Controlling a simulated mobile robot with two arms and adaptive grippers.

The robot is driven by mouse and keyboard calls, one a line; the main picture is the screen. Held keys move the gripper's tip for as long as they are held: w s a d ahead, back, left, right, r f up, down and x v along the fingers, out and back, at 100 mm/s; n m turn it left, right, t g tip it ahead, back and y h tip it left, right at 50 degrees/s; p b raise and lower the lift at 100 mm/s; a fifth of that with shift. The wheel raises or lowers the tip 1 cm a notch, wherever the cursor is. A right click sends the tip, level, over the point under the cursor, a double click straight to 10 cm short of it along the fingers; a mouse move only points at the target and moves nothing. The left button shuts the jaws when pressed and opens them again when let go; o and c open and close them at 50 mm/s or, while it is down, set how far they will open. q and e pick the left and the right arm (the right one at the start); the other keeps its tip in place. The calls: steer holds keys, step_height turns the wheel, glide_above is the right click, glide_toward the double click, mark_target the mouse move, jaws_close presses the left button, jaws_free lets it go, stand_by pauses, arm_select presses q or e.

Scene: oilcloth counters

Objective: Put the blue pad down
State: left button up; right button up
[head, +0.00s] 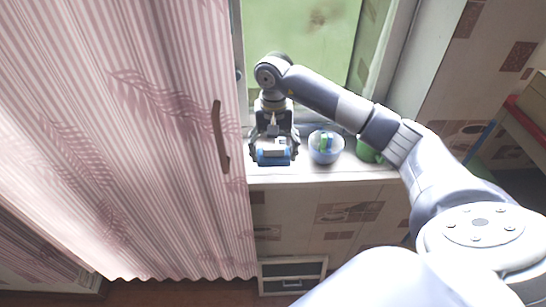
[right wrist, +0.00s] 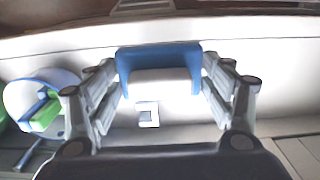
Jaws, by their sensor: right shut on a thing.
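The blue pad (head: 273,159) is between the fingers of my right gripper (head: 274,152), over the white counter (head: 310,174) near its left end. In the right wrist view the pad (right wrist: 160,55) shows as a blue edge around a pale middle. The fingers of my right gripper (right wrist: 159,72) stand on either side of it, shut on it. I cannot tell whether the pad touches the counter or hangs just above it. My left gripper is not in view.
A pale blue bowl (head: 326,156) with green and blue things in it stands right of the pad. A green object (head: 367,152) is partly hidden behind my arm. A pink striped cabinet door (head: 130,130) with a brown handle (head: 220,137) is close on the left.

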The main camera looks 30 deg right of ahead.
mark_target(273, 159)
step_height(273, 159, down, 4)
steer(key=shift+r+p, duration=0.1)
steer(key=shift+p, duration=0.35)
steer(key=o, duration=1)
steer(key=shift+c, duration=0.2)
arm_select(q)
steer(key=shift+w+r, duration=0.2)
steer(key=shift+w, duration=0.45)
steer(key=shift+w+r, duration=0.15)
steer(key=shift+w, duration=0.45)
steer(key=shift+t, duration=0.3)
